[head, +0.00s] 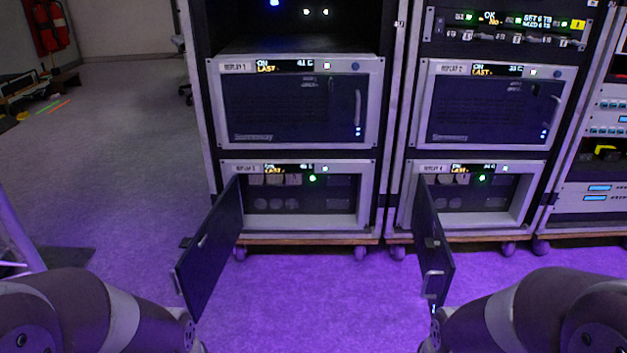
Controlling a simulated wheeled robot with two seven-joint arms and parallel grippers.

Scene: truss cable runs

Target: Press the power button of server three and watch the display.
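Server three, labelled what looks like REPLAY 3 (241,168), is the lower unit in the left rack. Its front door (210,250) stands open, swung out to the left. A small display (283,169) along its top edge shows small text, too small to read fully, and a lit square (324,168). A round green light (312,178) glows just below the display inside the opening; I cannot tell whether it is the power button. My arms show at the bottom left and bottom right corners. Neither gripper shows.
The lower right unit (532,190) also has its door (433,240) open, jutting toward me. The upper left unit (300,110) and upper right unit (490,110) have closed doors. Purple-lit floor (320,290) between the two open doors is clear. Wheels (360,254) show under the racks.

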